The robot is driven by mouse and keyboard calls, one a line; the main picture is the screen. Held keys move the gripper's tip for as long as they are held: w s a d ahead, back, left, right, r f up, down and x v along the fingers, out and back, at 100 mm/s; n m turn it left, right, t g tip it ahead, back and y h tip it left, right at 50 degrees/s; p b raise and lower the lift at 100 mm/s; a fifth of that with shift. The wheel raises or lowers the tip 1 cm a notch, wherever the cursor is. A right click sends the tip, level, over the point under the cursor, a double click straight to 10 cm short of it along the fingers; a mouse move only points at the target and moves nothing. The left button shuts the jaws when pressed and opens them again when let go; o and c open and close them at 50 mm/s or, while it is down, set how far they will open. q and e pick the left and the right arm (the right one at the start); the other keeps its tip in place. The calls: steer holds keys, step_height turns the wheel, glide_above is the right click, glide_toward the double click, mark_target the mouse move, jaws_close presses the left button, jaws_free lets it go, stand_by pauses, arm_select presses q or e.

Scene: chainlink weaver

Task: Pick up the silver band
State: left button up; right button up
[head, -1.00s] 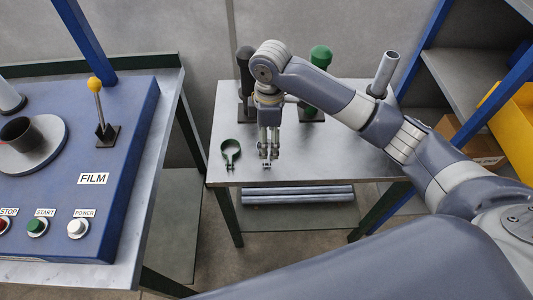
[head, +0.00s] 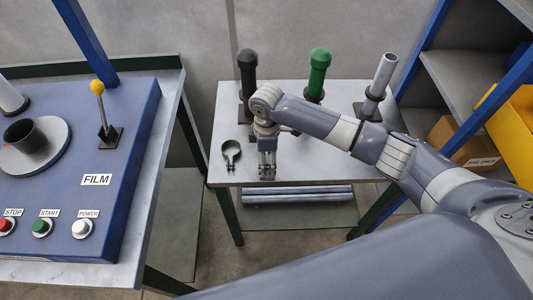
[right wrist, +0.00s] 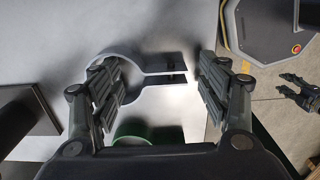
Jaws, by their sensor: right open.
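The silver band (right wrist: 140,62) is a grey open ring with two flat tabs, lying on the small metal table. In the right wrist view it sits between the fingers of my right gripper (right wrist: 160,92), with the left finger overlapping its round part and the right finger beyond its tabs. My right gripper is open, and it also shows in the head view (head: 267,174), low over the table's front edge, where it mostly hides the band. My left gripper (right wrist: 297,90) seems to show small at the right edge of the wrist view; its jaw state is unclear.
A green band (head: 231,155) lies left of my right gripper. Black (head: 247,75), green (head: 318,75) and silver (head: 385,75) posts stand behind on the table (head: 310,165). A blue machine panel (head: 130,130) stands left. Shelves with a yellow bin (head: 513,120) are right.

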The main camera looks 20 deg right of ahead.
mark_target(267, 160)
steer(key=c, duration=1.2)
steer(key=shift+o, duration=0.2)
steer(key=shift+r, duration=0.55)
step_height(267, 160, up, 2)
steer(key=shift+s+r+b, duration=0.1)
steer(key=shift+r+b, duration=0.15)
steer(key=shift+b, duration=0.25)
steer(key=s+a+r+b, duration=0.1)
steer(key=s+a, duration=0.1)
steer(key=s, duration=1.3)
steer(key=shift+s+r, duration=0.2)
steer(key=shift+s, duration=0.2)
